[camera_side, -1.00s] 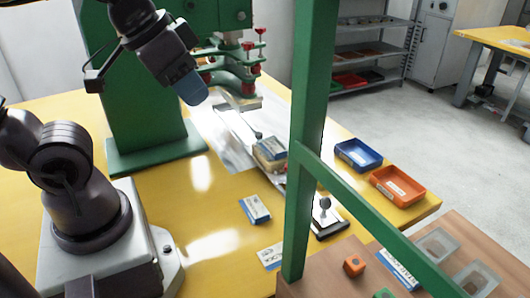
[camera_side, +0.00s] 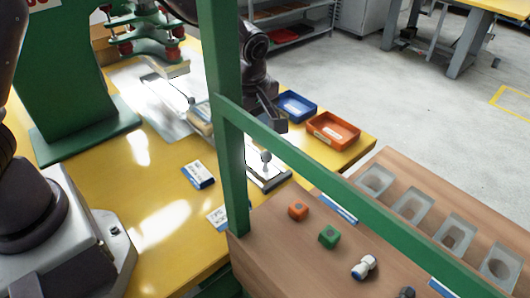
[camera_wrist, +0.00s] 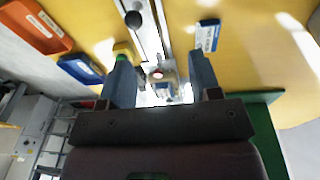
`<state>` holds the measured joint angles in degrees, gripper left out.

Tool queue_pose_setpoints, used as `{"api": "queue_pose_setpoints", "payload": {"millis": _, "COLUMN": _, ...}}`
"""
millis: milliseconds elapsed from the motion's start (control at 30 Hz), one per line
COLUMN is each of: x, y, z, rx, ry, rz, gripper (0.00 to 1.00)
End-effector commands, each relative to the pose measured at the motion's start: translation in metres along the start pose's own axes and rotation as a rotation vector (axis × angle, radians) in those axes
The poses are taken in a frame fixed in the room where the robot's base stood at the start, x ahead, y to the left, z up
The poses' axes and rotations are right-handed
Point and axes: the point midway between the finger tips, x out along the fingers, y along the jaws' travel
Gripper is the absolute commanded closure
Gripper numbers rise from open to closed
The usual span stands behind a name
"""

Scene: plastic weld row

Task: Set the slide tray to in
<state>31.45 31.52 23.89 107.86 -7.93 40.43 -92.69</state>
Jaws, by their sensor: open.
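The slide tray's pale metal rail (camera_side: 258,172) runs from under the green press toward the front right of the yellow table; an upright round-topped knob (camera_side: 265,156) stands near its front end. A tan block (camera_side: 199,118) sits farther back along it, partly hidden by the green post. In the wrist view the rail (camera_wrist: 148,38) has a dark knob (camera_wrist: 133,19) and a small red knob (camera_wrist: 157,73) nearer my fingers. My gripper (camera_wrist: 162,82) is open, its two fingers apart on either side of the rail line. In the side view my gripper (camera_side: 268,114) is above the rail, right of the post.
A green frame post (camera_side: 225,130) and crossbar (camera_side: 310,175) stand in front. A blue bin (camera_side: 297,106) and an orange bin (camera_side: 333,131) are close to my gripper's right. A blue-white card (camera_side: 198,175) lies left. The wooden bench (camera_side: 310,265) holds small cubes.

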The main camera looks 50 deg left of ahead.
Motion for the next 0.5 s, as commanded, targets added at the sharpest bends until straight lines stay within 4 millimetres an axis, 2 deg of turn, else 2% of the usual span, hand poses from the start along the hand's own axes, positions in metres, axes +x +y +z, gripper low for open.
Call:
{"api": "queue_pose_setpoints", "payload": {"millis": 100, "x": -0.001, "y": 0.022, "z": -0.004, "rx": -0.298, "ry": 0.000, "rz": 0.056, "gripper": 0.43}}
{"api": "queue_pose_setpoints", "payload": {"millis": 200, "x": -0.005, "y": 0.029, "z": -0.002, "rx": -0.478, "ry": -0.020, "rz": 0.084, "gripper": 0.43}}
{"api": "queue_pose_setpoints", "payload": {"millis": 333, "x": -0.005, "y": 0.030, "z": -0.002, "rx": -0.606, "ry": -0.029, "rz": 0.090, "gripper": 0.43}}
{"api": "queue_pose_setpoints", "payload": {"millis": 500, "x": 0.005, "y": 0.030, "z": -0.002, "rx": -0.641, "ry": -0.028, "rz": 0.086, "gripper": 0.43}}
